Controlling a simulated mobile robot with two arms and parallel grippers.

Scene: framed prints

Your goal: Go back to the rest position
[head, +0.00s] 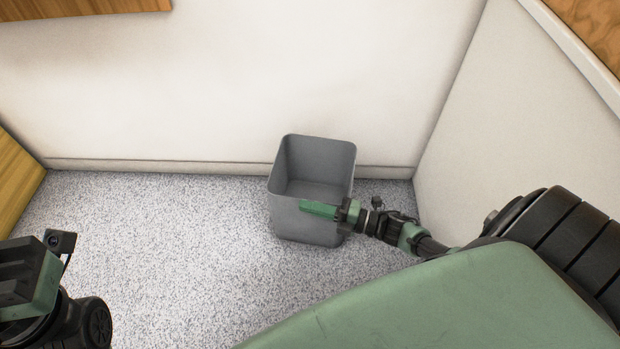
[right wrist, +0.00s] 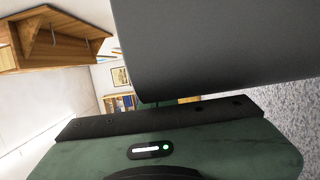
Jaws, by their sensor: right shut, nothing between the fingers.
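My right gripper (head: 319,209) reaches in from the right in the head view, its green fingers shut and empty. In the picture it overlaps the near wall of a grey open bin (head: 305,226); I cannot tell whether it touches the bin. In the right wrist view the dark grey bin wall (right wrist: 215,45) fills the upper right, close to the gripper (right wrist: 178,101), and hides most of the fingers. Part of my left arm shows at the lower left of the head view; its fingers are not clearly visible.
The bin stands on speckled grey carpet (head: 150,240) near the back wall (head: 240,80) and the right wall (head: 500,130). No objects show in the visible part of the bin. Wooden furniture (head: 15,180) stands at the left edge. The carpet left of the bin is clear.

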